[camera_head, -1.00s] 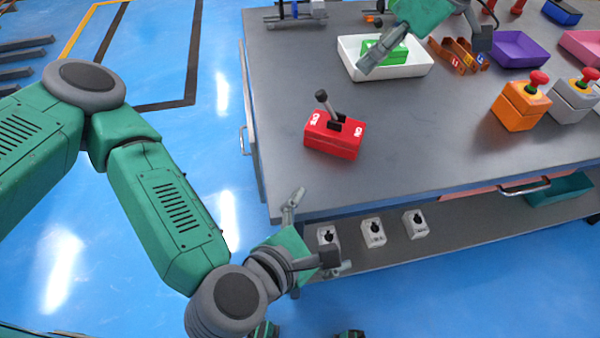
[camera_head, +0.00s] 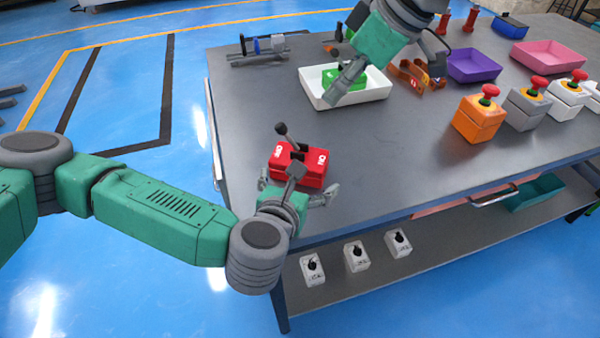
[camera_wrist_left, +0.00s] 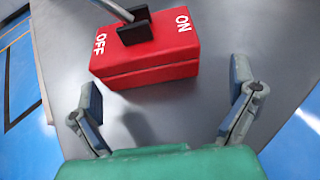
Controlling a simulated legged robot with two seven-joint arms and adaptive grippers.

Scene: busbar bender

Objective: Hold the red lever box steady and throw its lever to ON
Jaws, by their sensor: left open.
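The red lever box (camera_head: 312,172) rests on the grey table near its left front edge. Its black lever (camera_head: 288,136) leans toward the end marked OFF; ON is on the right end. In the left wrist view the red box (camera_wrist_left: 150,65) lies just beyond my fingers. My left gripper (camera_head: 294,187) is open at the box's near side, one finger toward each end; in the left wrist view the left gripper (camera_wrist_left: 166,88) has nothing between its fingers. My right gripper (camera_head: 343,84) hangs over the white tray; I cannot tell how its fingers stand.
The white tray (camera_head: 376,93) holds a green box (camera_head: 355,76). An orange button box (camera_head: 478,120) and a grey one (camera_head: 525,110) stand to the right. A purple tray (camera_head: 472,66) is behind. The table between red box and button boxes is clear.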

